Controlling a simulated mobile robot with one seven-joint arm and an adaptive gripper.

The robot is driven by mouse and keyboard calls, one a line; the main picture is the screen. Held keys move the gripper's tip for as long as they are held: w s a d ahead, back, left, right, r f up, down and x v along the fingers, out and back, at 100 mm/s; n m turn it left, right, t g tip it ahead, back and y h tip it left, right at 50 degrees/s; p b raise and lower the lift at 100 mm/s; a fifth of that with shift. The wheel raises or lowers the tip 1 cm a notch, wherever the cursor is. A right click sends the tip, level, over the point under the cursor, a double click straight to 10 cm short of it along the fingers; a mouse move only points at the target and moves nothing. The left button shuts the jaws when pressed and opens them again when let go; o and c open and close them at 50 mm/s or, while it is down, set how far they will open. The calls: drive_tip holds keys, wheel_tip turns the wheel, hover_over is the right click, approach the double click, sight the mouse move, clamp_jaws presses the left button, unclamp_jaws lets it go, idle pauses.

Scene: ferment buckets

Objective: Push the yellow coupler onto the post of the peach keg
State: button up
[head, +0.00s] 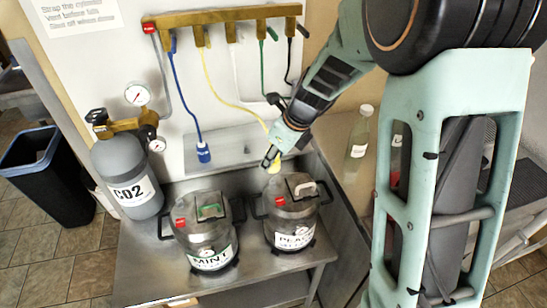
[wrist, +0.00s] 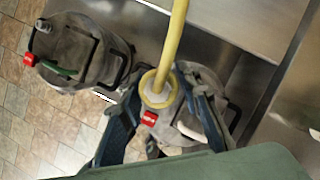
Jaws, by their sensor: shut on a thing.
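The yellow coupler (head: 275,165) hangs from a yellow hose (head: 219,92). My gripper (head: 271,159) is shut on it, above the back edge of the peach keg's lid. In the wrist view the coupler (wrist: 158,89) is a yellow ring with a pale centre between the dark fingers (wrist: 162,100). The peach keg (head: 291,213) is grey, with a white label partly reading PEAC and a red-tagged fitting on its lid. In the wrist view the keg (wrist: 188,125) is partly hidden by fingers and coupler. I cannot make out the post under the coupler.
The mint keg (head: 205,235) stands left of the peach keg on the steel bench (head: 140,262). A CO2 cylinder (head: 127,177) stands at the left. A blue coupler (head: 203,153) hangs behind from the brass manifold (head: 230,15). A bottle (head: 358,140) stands at the right.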

sight(272, 181)
drive_tip(key=shift+f+b, duration=1.8)
drive_tip(key=shift+f, duration=0.45)
drive_tip(key=shift+f, duration=1.75)
idle(2.5)
drive_tip(key=o, duration=2)
